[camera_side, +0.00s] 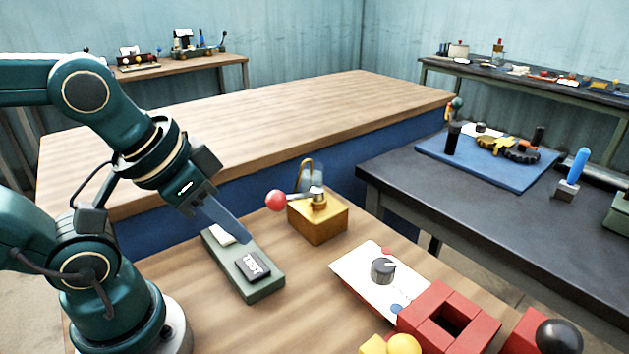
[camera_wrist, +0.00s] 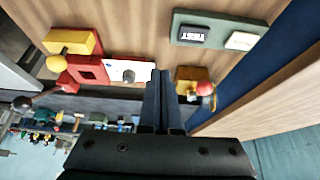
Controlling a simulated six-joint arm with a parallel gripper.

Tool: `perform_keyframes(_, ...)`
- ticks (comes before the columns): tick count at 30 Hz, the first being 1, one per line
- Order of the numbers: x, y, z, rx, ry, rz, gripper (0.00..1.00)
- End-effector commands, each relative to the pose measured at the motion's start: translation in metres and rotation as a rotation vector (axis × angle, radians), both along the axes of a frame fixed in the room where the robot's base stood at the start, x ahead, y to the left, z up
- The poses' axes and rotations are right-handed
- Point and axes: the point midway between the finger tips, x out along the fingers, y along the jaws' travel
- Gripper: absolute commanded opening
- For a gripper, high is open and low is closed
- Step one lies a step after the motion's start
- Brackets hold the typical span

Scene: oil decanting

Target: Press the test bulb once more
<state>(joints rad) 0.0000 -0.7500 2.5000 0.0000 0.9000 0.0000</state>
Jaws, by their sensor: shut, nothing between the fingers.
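A green box (camera_side: 262,287) lies on the wooden table in front of my arm, with a black button marked TEST (camera_side: 254,266) and a white piece (camera_side: 223,236) on its top. No separate bulb is clear; the white piece may be a lamp. In the wrist view the TEST button (camera_wrist: 193,33) and white piece (camera_wrist: 241,40) show at the top right. My gripper (camera_side: 245,240) is shut and empty, its fingertips pointing down near the box in the side view. The closed fingertips also show in the wrist view (camera_wrist: 160,74), apart from the button in the picture. I cannot tell their height above it.
A yellow box (camera_side: 318,227) with a red-balled lever (camera_side: 277,200) stands close to the green box. A white plate (camera_side: 357,271) with a grey knob (camera_side: 382,270), and red blocks (camera_side: 436,319) stand to the right. A dark bench (camera_side: 440,200) with tools is behind.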

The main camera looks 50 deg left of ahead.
Motion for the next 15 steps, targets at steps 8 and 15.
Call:
perform_keyframes(8,0.002,0.000,0.001,-0.002,-0.009,0.004,0.00)
perform_keyframes(15,0.042,0.021,0.028,0.133,-0.242,-0.020,0.00)
